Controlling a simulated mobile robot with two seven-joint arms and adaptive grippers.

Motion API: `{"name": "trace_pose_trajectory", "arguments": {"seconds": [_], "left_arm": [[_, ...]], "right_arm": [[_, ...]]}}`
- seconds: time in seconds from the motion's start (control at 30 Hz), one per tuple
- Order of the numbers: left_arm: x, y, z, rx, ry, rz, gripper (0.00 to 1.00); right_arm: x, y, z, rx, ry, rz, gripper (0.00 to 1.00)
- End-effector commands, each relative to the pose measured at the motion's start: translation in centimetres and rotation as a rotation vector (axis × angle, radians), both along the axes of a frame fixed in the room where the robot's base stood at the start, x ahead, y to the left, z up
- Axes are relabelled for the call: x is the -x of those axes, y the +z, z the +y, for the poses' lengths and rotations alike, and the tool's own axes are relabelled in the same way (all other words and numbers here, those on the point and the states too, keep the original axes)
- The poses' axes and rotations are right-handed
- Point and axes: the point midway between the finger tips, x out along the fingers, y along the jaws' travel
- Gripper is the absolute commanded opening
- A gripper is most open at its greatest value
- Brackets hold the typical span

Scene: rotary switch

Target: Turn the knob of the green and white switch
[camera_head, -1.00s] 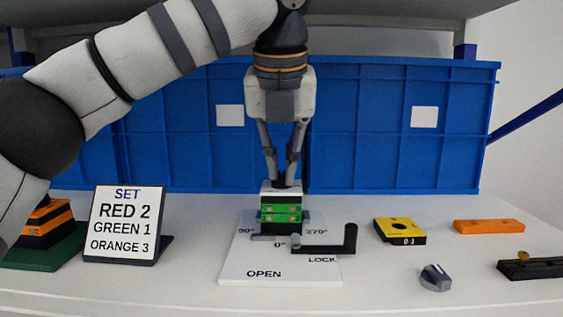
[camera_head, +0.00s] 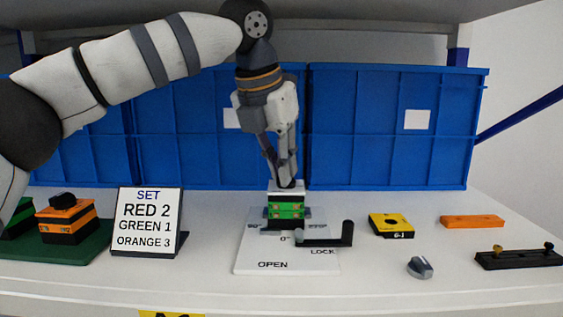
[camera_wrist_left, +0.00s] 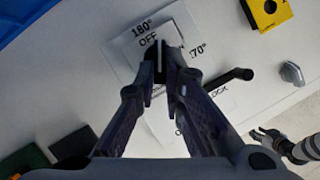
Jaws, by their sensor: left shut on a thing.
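The green and white switch (camera_head: 287,209) stands upright on a white plate (camera_head: 262,256) with angle marks and the words OPEN and LOCK. A black crank-shaped handle (camera_head: 335,237) extends to its right. My left gripper (camera_head: 287,184) points down over the switch, with its fingers shut on the dark knob on top. The fingers hide most of the knob. In the left wrist view the fingertips (camera_wrist_left: 161,62) meet over the switch, near the marks 180° and OFF. What seems to be my right gripper (camera_wrist_left: 265,137) shows small at the lower right there; its jaws are unclear.
A sign (camera_head: 147,222) reads SET RED 2, GREEN 1, ORANGE 3. An orange and black switch (camera_head: 67,222) stands at the left. A yellow block (camera_head: 391,224), a grey knob (camera_head: 420,267), an orange bar (camera_head: 472,221) and a black bar (camera_head: 518,259) lie at right. Blue crates (camera_head: 390,130) stand behind.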

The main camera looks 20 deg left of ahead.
Motion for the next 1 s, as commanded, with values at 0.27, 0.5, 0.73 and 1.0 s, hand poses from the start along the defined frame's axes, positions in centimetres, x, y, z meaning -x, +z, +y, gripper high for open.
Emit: {"name": "trace_pose_trajectory", "arguments": {"seconds": [0.27,0.5,0.73,1.0], "left_arm": [[-0.3,0.0,0.5,0.002,-0.255,0.001,0.00],[-0.6,-0.1,0.9,0.004,-0.483,0.001,0.00],[-0.9,-0.3,1.1,0.004,-0.695,0.003,0.00],[-1.3,-0.3,1.3,0.006,-0.894,0.004,0.00]], "right_arm": [[0.1,-0.1,0.0,0.000,0.000,0.004,0.34],[0.4,-0.3,0.0,0.000,0.000,0.015,0.34],[1.1,-1.0,0.0,0.000,0.000,0.040,0.34],[2.0,-1.8,0.0,0.000,0.000,0.074,0.34]]}}
